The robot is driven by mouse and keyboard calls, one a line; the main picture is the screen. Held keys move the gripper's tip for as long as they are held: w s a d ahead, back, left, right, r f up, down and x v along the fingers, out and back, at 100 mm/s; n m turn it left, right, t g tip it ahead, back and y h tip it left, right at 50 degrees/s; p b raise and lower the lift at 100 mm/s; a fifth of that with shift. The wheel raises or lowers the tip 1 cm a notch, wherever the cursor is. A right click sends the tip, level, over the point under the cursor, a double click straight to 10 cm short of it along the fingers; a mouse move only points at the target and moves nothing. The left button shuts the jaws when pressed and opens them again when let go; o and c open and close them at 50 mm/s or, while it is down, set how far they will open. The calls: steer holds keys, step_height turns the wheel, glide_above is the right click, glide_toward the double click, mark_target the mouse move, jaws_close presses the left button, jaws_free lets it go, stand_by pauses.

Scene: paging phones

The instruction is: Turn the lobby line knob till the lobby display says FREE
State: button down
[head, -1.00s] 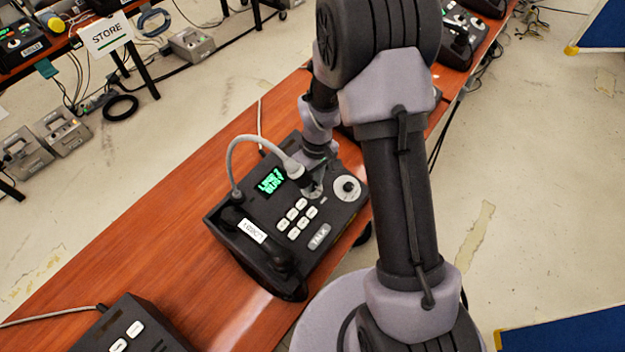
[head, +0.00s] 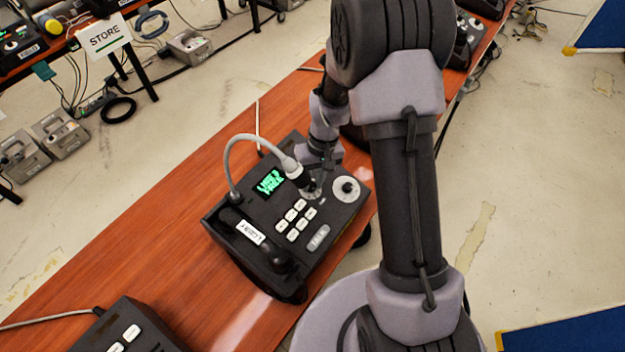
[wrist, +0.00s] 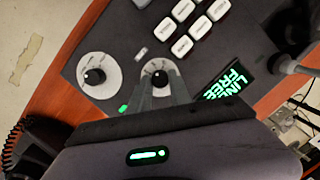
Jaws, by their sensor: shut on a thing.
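The lobby paging phone (head: 225,212) is a black desk unit with a white label (head: 250,232) that seems to read LOBBY. Its display (head: 269,182) glows green and reads LINE and FREE; it also shows in the wrist view (wrist: 228,88). My gripper (wrist: 161,88) is over the knob beside the display, fingers shut on that black line knob (wrist: 160,77) on its white dial. In the head view my gripper (head: 313,186) partly hides this knob behind the gooseneck microphone. A second knob (head: 347,188) on a white dial is untouched.
A gooseneck microphone (head: 236,150) arches close to my gripper. White keys (head: 297,220) and a TALK bar (head: 318,238) lie in front of the knobs. Another phone (head: 130,332) stands nearer on the wooden desk (head: 140,240), with bare wood between. A STORE sign (head: 106,37) hangs beyond.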

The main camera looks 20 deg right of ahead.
steer(key=c, duration=1.2)
jaws_free()
steer(key=d+r+p, duration=0.1)
steer(key=r+p, duration=0.1)
steer(key=r, duration=0.3)
steer(key=d+r+p, duration=0.1)
steer(key=r, duration=0.5)
steer(key=w+d+r+p, duration=0.1)
steer(key=r+p, duration=0.1)
steer(key=r, duration=0.4)
steer(key=shift+r+p, duration=0.1)
steer(key=shift+p, duration=0.2)
